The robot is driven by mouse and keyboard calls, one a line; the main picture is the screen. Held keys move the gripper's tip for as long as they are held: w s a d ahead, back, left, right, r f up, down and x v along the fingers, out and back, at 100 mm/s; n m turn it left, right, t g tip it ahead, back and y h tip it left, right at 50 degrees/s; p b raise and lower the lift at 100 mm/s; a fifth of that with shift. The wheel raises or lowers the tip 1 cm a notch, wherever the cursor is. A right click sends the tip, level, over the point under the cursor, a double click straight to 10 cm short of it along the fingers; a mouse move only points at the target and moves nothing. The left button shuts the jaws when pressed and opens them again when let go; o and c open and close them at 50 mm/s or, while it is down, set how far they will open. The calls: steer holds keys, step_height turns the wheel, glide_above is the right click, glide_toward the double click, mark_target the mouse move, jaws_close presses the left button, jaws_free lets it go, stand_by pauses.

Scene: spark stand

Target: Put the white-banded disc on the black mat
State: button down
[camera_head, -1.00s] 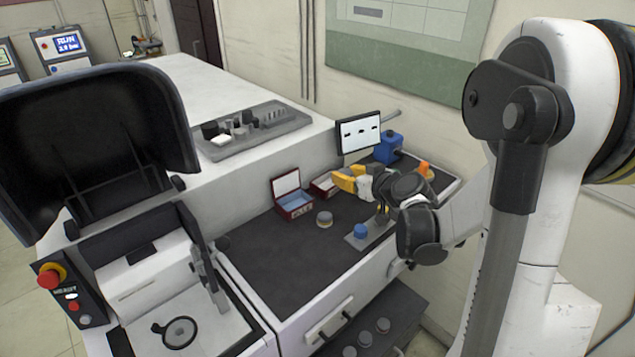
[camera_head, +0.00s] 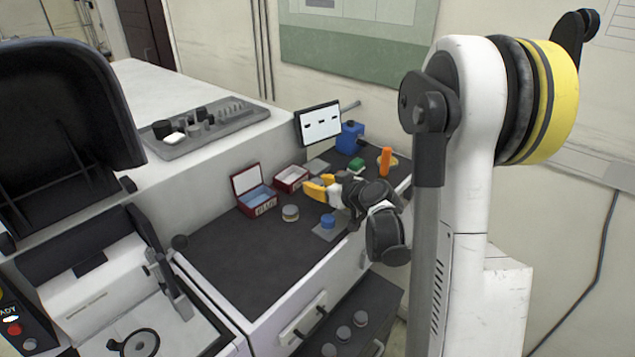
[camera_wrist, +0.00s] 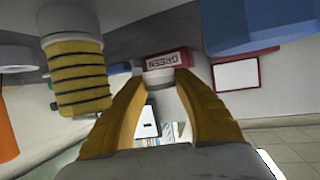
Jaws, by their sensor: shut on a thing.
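My gripper (camera_head: 318,188) has yellow fingers and hangs low over the dark bench. In the wrist view its fingertips (camera_wrist: 161,80) close on a small pale piece (camera_wrist: 160,85), which looks like the side of a disc; its band is not clear. The head view does not show this piece distinctly. A grey-topped disc with a pale tan band (camera_head: 290,212) stands apart on the bench, left of and nearer than my gripper. A blue disc (camera_head: 328,221) sits on a grey plate (camera_head: 325,234). The dark bench covering (camera_head: 240,255) is the only large black mat-like surface I see.
An open red box with a blue inside (camera_head: 256,200) and another red box (camera_head: 291,178) stand behind. An orange cylinder (camera_head: 386,160), green block (camera_head: 356,165), blue device (camera_head: 349,137) and screen (camera_head: 318,123) are at the back right. The bench's left front is clear.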

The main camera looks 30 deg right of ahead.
steer(key=shift+f+b, duration=0.5)
steer(key=shift+f, duration=0.2)
stand_by(0.3)
steer(key=c, duration=0.9)
jaws_free()
steer(key=shift+c, duration=0.2)
steer(key=v, duration=1.2)
steer(key=shift+s, duration=0.1)
steer(key=shift+a, duration=0.1)
steer(key=shift+g+y, duration=0.4)
steer(key=shift+g, duration=0.5)
steer(key=a, duration=0.4)
steer(key=s+a, duration=0.1)
steer(key=a, duration=0.1)
steer(key=shift+a+r, duration=0.25)
steer(key=shift+a, duration=0.05)
steer(key=s+a+r+m+g+h, duration=0.1)
steer(key=s+a+g, duration=0.3)
steer(key=s+a, duration=0.8)
steer(key=s+h, duration=0.1)
steer(key=s, duration=0.2)
steer(key=shift+a+g, duration=0.25)
steer(key=shift+g, duration=0.05)
